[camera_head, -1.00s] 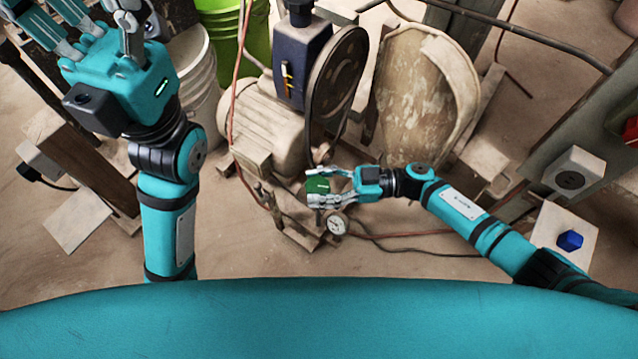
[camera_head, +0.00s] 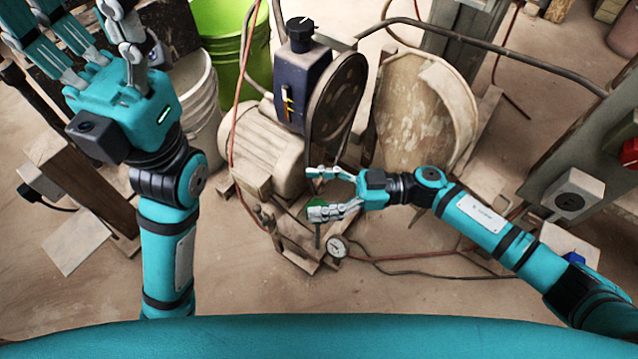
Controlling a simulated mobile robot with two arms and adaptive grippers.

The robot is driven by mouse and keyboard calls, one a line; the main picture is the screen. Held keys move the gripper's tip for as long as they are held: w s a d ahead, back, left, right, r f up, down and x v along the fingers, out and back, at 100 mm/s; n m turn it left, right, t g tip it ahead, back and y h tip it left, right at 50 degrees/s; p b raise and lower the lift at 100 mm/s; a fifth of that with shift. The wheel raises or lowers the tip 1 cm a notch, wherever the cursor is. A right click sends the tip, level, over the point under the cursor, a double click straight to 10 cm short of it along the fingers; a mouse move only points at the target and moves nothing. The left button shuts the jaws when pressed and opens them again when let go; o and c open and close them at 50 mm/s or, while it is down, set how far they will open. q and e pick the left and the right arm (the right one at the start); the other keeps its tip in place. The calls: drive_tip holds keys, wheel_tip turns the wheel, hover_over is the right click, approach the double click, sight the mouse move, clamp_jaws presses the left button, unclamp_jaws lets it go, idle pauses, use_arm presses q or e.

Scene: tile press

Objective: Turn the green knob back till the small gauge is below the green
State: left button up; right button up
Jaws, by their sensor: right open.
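The green knob (camera_head: 317,204) sits low at the front of the machine, largely hidden behind the lower finger of my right gripper (camera_head: 317,193). That gripper is open, its fingers spread, with one finger above the knob and the other in front of it. I cannot tell whether it touches the knob. The small round gauge (camera_head: 337,247) with a white face is just below and to the right of the knob; its needle is too small to read. My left gripper (camera_head: 75,22) is raised at the top left, open and empty, away from the knob.
The motor (camera_head: 262,150) and the dark blue housing (camera_head: 300,88) with its wheel stand behind the knob. A white bucket (camera_head: 200,105) and a green bucket (camera_head: 228,45) are at the left. Hoses run across the floor near the gauge. The floor in front is clear.

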drive_tip(key=shift+r, duration=1.4)
